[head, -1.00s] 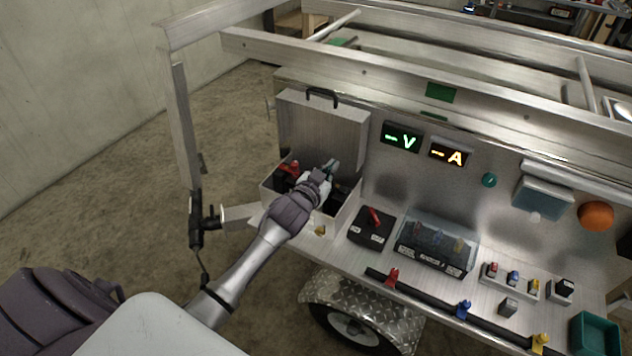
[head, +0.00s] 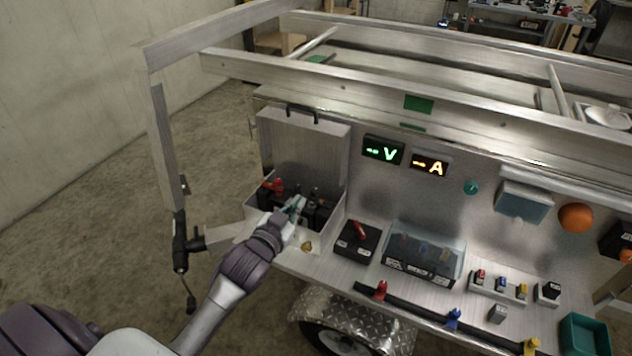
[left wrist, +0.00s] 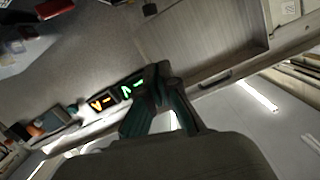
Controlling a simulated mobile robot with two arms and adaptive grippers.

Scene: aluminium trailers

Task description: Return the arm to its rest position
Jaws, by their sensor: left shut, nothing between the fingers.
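My left gripper (head: 295,208) is over the front edge of the open metal box on the trailer's shelf. It is shut and empty, and its teal fingers also show in the left wrist view (left wrist: 160,105). The arm reaches in from the lower left of the head view. The box (head: 334,215) has its lid (head: 305,140) raised, and a dark battery with a red clamp (head: 272,187) sits inside. My right gripper is not in either view.
To the right on the shelf are a black switch block with a red lever (head: 357,238), a clear-covered box (head: 425,252) and a teal bin (head: 585,335). Lit V (head: 383,150) and A (head: 429,164) displays are on the panel. The floor at left is clear.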

